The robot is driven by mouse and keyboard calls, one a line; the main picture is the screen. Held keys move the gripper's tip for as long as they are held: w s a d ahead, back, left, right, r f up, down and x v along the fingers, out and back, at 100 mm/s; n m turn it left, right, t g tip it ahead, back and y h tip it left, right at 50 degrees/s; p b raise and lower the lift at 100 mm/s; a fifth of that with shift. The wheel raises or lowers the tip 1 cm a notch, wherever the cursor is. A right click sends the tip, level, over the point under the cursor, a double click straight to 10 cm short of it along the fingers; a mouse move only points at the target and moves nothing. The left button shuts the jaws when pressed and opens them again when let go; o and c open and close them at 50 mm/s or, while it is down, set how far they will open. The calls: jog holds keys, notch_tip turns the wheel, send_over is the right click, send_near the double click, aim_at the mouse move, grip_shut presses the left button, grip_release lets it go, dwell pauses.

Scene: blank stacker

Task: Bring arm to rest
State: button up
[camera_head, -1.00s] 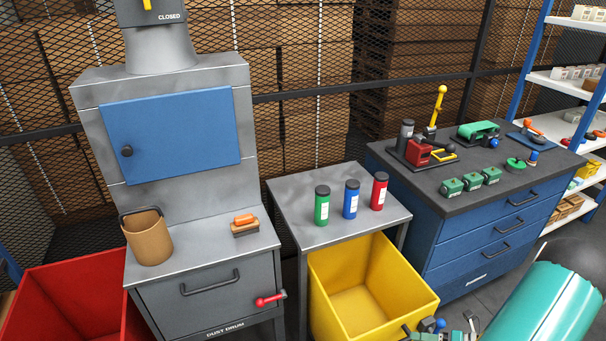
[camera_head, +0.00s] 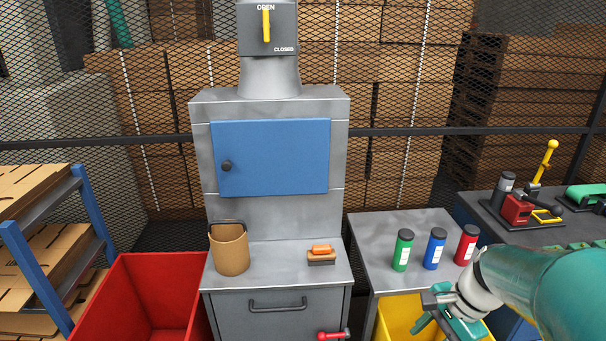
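My arm reaches in from the right edge of the picture, its teal link in the foreground. My gripper (camera_head: 432,328), with teal and grey parts, hangs at the lower right in front of the yellow bin (camera_head: 398,318). It is apart from the bottles on the small table. Its fingers are small and partly cut off by the lower edge, so I cannot tell whether they are open or shut. I see nothing clearly held in it.
A grey cabinet with a blue door (camera_head: 270,157) stands in the middle, bearing a brown bucket (camera_head: 229,250) and a brush (camera_head: 321,255). Green (camera_head: 402,251), blue (camera_head: 434,250) and red (camera_head: 467,246) bottles stand on a grey table (camera_head: 375,231). A red bin (camera_head: 150,290) stands left.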

jog(key=s+a+r+n+t+h, duration=0.3)
jog(key=s+a+r+n, duration=0.3)
jog(key=a+r+n, duration=0.4)
jog(key=n+t, duration=0.1)
jog(key=n, duration=0.3)
jog(key=shift+a+r+t+h, duration=0.2)
jog(key=shift+r+t+h, duration=0.2)
jog(key=shift+s+d, duration=0.1)
jog(key=shift+s, duration=0.05)
